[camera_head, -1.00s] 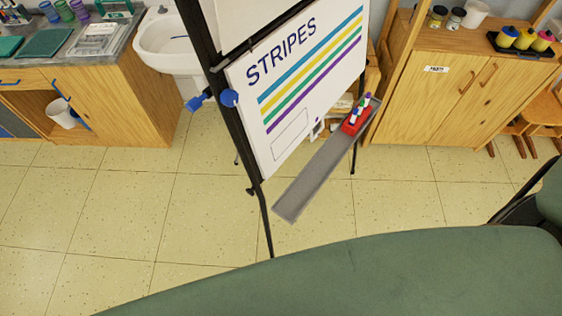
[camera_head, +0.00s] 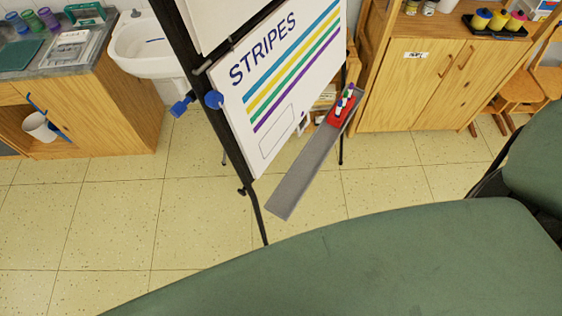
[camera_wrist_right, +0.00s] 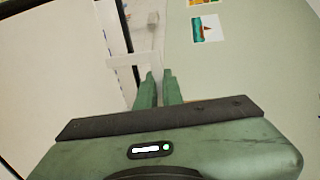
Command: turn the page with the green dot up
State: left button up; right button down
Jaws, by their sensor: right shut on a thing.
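The flip chart page (camera_head: 295,95) faces me on a black easel in the head view. It reads STRIPES above blue, yellow, green and purple stripes, with an outlined box below. I see no green dot on it. White tab-like pieces (camera_head: 303,124) show beside its lower right edge. In the right wrist view, my right gripper (camera_wrist_right: 159,73) has its narrow fingers close together beside a white strip (camera_wrist_right: 128,60). They are shut on what looks like the page, but the contact is hard to make out. Neither gripper shows in the head view.
A grey tray (camera_head: 300,182) with a red marker holder (camera_head: 340,112) juts out below the page. Blue knobs (camera_head: 214,100) sit on the easel's left side. A sink (camera_head: 145,48) stands behind left, a wooden cabinet (camera_head: 410,90) behind right. Tiled floor (camera_head: 120,220) is open at left.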

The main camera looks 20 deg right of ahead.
jog(key=shift+r+x, duration=0.1)
jog(key=shift+x, duration=1.4)
jog(key=shift+r+x, duration=0.15)
jog(key=shift+x, duration=1.35)
jog(key=shift+s, duration=0.1)
jog(key=shift+r, duration=0.1)
jog(key=c, duration=1.5)
grip_release()
jog(key=shift+a, duration=0.2)
jog(key=shift+s, duration=0.1)
jog(key=shift+v, duration=6)
